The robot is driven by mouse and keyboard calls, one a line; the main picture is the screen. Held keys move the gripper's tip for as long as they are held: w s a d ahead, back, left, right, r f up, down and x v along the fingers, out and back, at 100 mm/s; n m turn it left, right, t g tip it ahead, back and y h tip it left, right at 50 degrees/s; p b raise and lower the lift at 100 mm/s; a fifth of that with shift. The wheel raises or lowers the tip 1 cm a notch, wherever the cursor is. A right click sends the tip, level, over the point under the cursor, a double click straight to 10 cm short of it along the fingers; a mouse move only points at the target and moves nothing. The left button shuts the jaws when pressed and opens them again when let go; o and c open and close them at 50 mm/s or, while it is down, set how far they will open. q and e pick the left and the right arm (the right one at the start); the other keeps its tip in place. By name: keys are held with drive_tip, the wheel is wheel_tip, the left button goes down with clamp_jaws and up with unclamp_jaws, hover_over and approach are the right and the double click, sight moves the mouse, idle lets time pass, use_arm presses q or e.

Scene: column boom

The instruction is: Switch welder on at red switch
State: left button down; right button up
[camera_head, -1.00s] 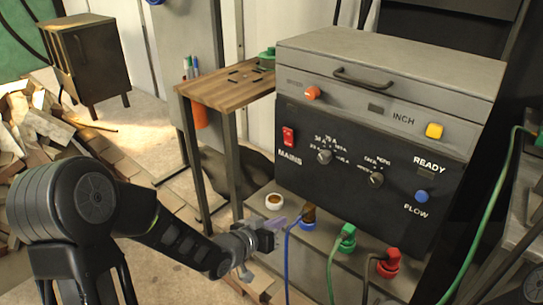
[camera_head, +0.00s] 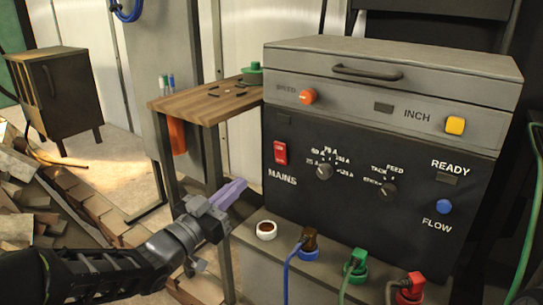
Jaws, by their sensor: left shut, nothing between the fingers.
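The welder (camera_head: 400,150) is a grey and black box with a front panel. Its red switch (camera_head: 280,153) sits on the left of the panel, above the word MAINS. My left gripper (camera_head: 238,188) comes in from the left, below and to the left of the red switch and apart from it. Its purple fingers are shut with nothing between them and point up and to the right. My right gripper does not show.
A small wooden shelf (camera_head: 212,104) stands left of the welder. A green cable (camera_head: 524,238) hangs at the right. Bricks and rubble lie at the left.

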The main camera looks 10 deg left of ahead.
sight(280, 148)
use_arm(q)
drive_tip(key=b+x, duration=0.3)
drive_tip(key=x, duration=0.9)
drive_tip(key=shift+w+d+f, duration=0.1)
drive_tip(key=shift+w, duration=0.2)
drive_tip(key=shift+w+d, duration=0.2)
drive_tip(key=shift+w, duration=0.3)
drive_tip(key=shift+w+r, duration=0.1)
drive_tip(key=shift+r, duration=0.15)
drive_tip(key=shift+w+d+r+g+p, duration=0.15)
drive_tip(key=shift+r+g+p, duration=0.25)
drive_tip(key=shift+p, duration=0.8)
drive_tip(key=shift+f, duration=0.25)
drive_tip(key=shift+f, duration=0.1)
